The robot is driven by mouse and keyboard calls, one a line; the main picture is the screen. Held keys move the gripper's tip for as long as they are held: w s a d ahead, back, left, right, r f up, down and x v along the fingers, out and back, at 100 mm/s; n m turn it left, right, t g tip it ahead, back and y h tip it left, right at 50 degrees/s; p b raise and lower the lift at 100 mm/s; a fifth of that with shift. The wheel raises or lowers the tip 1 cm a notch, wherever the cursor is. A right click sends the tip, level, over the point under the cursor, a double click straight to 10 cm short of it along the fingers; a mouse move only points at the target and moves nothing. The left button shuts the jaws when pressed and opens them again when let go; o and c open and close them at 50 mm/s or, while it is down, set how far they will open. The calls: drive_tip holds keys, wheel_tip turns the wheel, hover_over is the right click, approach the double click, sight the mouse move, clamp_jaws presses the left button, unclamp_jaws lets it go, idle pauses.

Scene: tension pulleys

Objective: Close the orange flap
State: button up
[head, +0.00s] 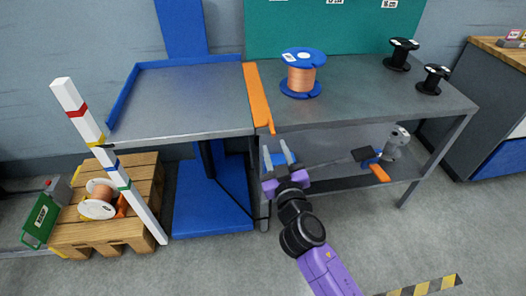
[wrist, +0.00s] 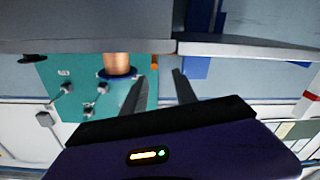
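The orange flap (head: 258,97) is a long narrow strip between the left grey table top and the right workbench top. Its front end (head: 270,129) bends down over the front edge. A small orange piece (wrist: 154,61), which appears to be part of it, shows in the wrist view. My gripper (head: 277,152) is open and empty, just below and in front of the flap's front end, apart from it in the picture. Both fingers also show spread in the wrist view (wrist: 160,82).
A copper wire spool (head: 302,75) stands on the workbench (head: 350,95) right of the flap. Two black spools stand farther right. A lower shelf holds a grey tool (head: 394,146). A striped white post (head: 108,160) and a wooden pallet (head: 90,237) are at left.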

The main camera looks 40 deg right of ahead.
sight(274, 132)
drive_tip(key=shift+w+d+f+m, duration=0.15)
drive_tip(key=shift+d+m, duration=0.45)
drive_tip(key=p+x, duration=0.1)
drive_tip(key=x, duration=0.5)
drive_tip(key=shift+w+d+f, duration=0.1)
drive_tip(key=shift+w+d, duration=0.15)
drive_tip(key=shift+d, duration=0.05)
clamp_jaws()
